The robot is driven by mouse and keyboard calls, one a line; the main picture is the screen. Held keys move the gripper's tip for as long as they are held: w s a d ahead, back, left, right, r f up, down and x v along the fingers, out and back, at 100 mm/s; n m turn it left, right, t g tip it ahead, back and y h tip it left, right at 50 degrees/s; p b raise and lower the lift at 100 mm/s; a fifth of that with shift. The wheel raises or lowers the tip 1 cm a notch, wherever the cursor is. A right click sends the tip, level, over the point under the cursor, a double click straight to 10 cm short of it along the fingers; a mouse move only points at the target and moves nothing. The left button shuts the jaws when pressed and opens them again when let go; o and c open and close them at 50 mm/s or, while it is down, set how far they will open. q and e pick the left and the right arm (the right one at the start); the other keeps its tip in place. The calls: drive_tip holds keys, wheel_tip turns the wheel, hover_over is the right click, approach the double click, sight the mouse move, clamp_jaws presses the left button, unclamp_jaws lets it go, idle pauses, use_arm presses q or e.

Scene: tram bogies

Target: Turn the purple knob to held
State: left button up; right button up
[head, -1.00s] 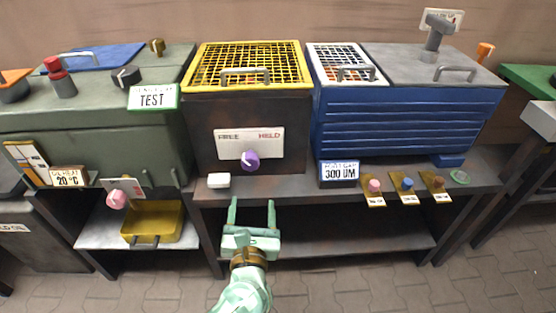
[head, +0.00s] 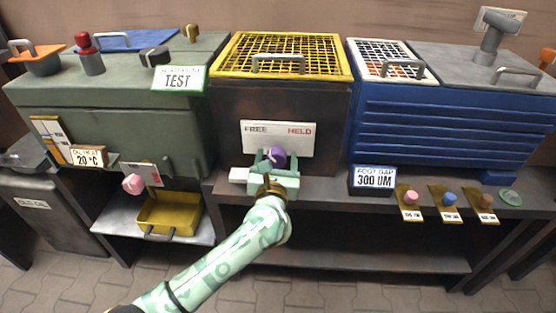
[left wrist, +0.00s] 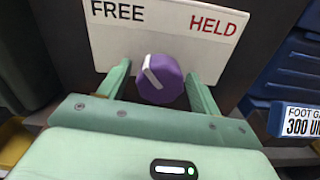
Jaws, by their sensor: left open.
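The purple knob (head: 275,156) sits on the front of the dark box, below a white plate (head: 278,138) lettered FREE on the left and HELD on the right. In the left wrist view the knob (left wrist: 160,79) has a white pointer line that leans up and left, toward FREE. My left gripper (head: 270,163) is open in front of the knob. In the left wrist view its two green fingers (left wrist: 160,88) stand on either side of the knob, with gaps visible. My right gripper is not in view.
The box has a yellow mesh lid (head: 281,54). A white block (head: 239,175) lies on the ledge left of my gripper. The 300 UM sign (head: 374,178) stands to the right. A pink knob (head: 133,184) and a yellow tray (head: 168,214) are at the lower left.

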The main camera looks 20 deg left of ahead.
use_arm(q)
drive_tip(key=shift+w+a, duration=0.1)
drive_tip(key=shift+w, duration=0.25)
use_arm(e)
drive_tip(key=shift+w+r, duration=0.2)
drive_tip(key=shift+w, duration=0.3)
use_arm(q)
drive_tip(key=shift+c, duration=0.3)
drive_tip(key=c, duration=0.9)
drive_tip(key=shift+r, duration=0.1)
